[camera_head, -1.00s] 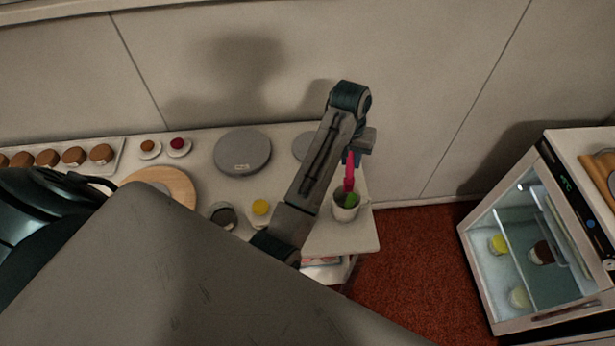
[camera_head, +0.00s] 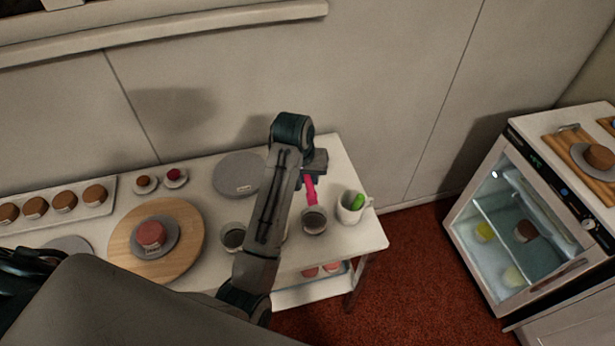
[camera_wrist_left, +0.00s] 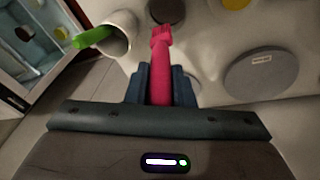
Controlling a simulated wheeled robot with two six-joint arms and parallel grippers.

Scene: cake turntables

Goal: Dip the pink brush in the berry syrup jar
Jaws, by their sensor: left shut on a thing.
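My left gripper (camera_head: 312,171) is shut on the pink brush (camera_head: 310,191), which hangs bristle end down. In the left wrist view the pink brush (camera_wrist_left: 160,62) points away from the gripper (camera_wrist_left: 160,85). A small jar with dark contents (camera_head: 314,221) stands right below the brush tip; in the head view the tip overlaps its far rim, and I cannot tell whether they touch. A second dark-filled jar (camera_head: 234,237) stands to the left, beside my arm. I cannot tell which jar holds berry syrup. My right gripper is not in view.
A white mug (camera_head: 346,211) with a green brush (camera_head: 358,202) stands right of the nearer jar. A grey turntable (camera_head: 236,176) stands at the back. A wooden board (camera_head: 189,218) bears a plated pink cake (camera_head: 151,234). A glass-fronted cabinet (camera_head: 507,185) is at far right.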

